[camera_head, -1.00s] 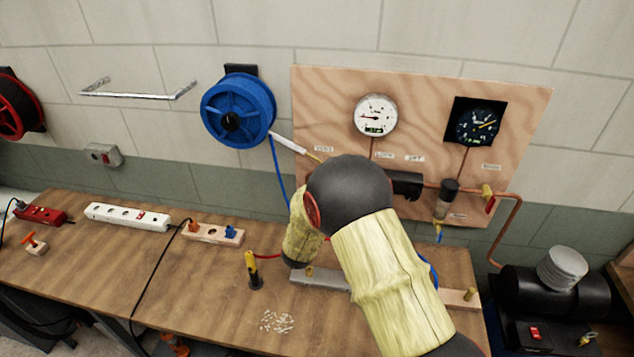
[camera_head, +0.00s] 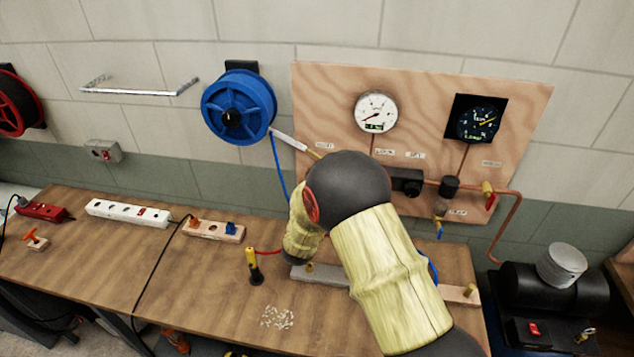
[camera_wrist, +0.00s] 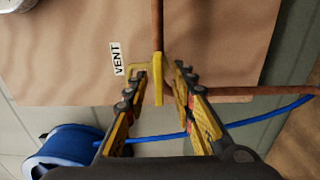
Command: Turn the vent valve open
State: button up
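The vent valve's yellow handle (camera_wrist: 158,80) shows in the wrist view, beside a pipe on the plywood board and next to the white VENT label (camera_wrist: 117,58). My gripper (camera_wrist: 160,73) is open, with one finger on each side of the handle. The left fingertip is close to the handle's bent part; I cannot tell whether it touches. A clear gap shows between the handle and the right finger. In the head view my arm hides the gripper and the valve; a small label (camera_head: 323,146) shows above that spot.
The plywood board (camera_head: 430,95) carries a white gauge (camera_head: 376,112), a dark gauge (camera_head: 479,119) and a red-and-yellow valve handle (camera_head: 489,195). A blue hose reel (camera_head: 239,107) hangs to the left.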

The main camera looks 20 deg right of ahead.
jog(key=v, duration=1.2)
dwell(0.5)
